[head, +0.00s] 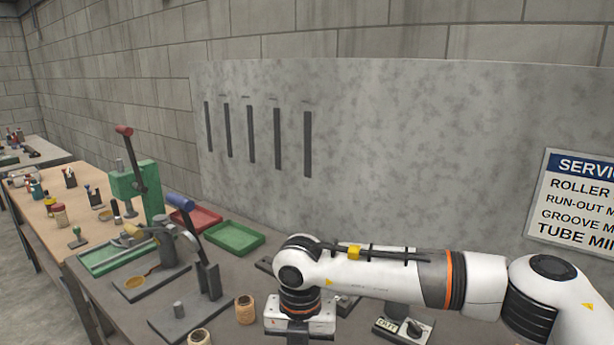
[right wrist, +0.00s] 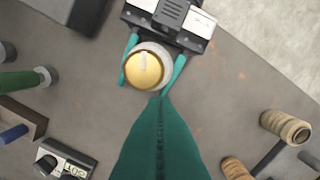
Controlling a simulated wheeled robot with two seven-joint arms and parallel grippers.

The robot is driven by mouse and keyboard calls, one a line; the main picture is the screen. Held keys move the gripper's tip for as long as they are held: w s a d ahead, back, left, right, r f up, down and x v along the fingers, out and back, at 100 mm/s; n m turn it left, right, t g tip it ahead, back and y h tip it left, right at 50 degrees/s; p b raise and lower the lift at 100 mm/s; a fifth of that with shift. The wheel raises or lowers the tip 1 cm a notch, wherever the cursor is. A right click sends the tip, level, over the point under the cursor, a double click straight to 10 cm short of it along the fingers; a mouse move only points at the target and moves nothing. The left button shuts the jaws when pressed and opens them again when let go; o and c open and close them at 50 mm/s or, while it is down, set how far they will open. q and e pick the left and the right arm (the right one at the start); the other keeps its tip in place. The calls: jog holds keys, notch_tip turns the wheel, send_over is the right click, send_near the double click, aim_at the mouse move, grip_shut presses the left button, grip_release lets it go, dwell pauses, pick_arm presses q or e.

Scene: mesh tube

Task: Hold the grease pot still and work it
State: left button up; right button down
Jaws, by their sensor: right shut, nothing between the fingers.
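The grease pot (right wrist: 145,68) shows in the right wrist view as a round pale-rimmed pot with a yellow top, seen from above. My left gripper (right wrist: 150,75) reaches in from the top of that view, with one teal finger along each side of the pot, shut on it. My right gripper (right wrist: 161,98) is shut and empty; its long teal fingers lie together, and their tips appear just beside the pot's lower edge. Whether they touch it I cannot tell.
The bench edge runs across the upper right of the right wrist view.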

jog(key=shift+f, duration=0.8)
jog(key=shift+s, duration=0.3)
jog(key=shift+d, duration=0.5)
jog(key=shift+s+d, duration=0.15)
jog(key=shift+d, duration=0.4)
dwell(0.4)
